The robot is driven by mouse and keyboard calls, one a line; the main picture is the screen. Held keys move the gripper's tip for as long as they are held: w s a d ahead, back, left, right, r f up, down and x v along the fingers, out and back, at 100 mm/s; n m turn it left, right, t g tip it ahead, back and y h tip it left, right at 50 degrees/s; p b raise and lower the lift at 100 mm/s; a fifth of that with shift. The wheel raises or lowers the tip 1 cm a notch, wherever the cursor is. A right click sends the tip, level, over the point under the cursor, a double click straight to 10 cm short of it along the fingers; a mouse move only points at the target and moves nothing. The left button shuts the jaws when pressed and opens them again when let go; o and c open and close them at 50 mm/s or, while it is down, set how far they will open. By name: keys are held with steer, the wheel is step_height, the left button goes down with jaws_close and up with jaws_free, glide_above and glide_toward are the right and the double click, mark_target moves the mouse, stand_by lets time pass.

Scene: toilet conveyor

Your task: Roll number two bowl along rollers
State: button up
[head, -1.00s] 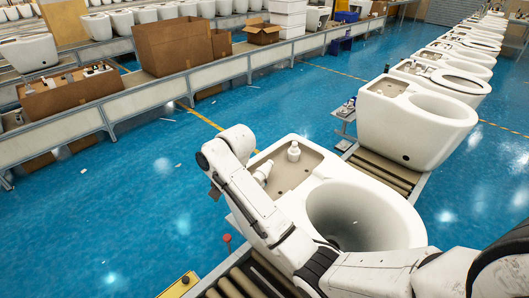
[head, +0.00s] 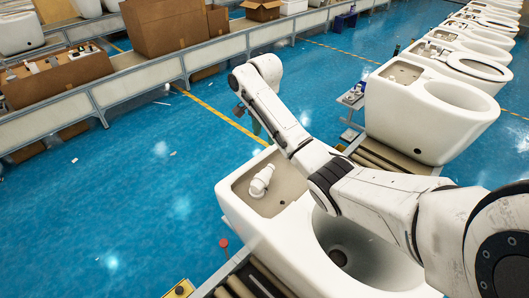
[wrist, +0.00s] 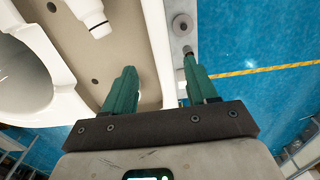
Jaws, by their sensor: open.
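The nearest white toilet bowl (head: 262,235) rests on rollers (head: 262,280) at the lower middle of the head view. A white fitting (head: 261,180) lies in its beige tank tray. A second white bowl (head: 425,118) stands behind it on the line. My gripper (head: 256,126) shows only as a bit of teal beyond the nearest bowl's far tank edge. In the wrist view my gripper (wrist: 158,66) is open, its two teal fingers on either side of a white tank wall. Contact cannot be told.
A small grey stand (head: 352,97) with items is beside the second bowl. More bowls (head: 470,45) line up behind. A bench with cardboard boxes (head: 165,35) runs along the back left. A red knob (head: 223,243) is by the rollers.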

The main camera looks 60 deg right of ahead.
mark_target(265, 152)
step_height(265, 152, down, 9)
steer(key=shift+f+p, duration=0.15)
steer(key=shift+p, duration=0.15)
jaws_close()
stand_by(0.6)
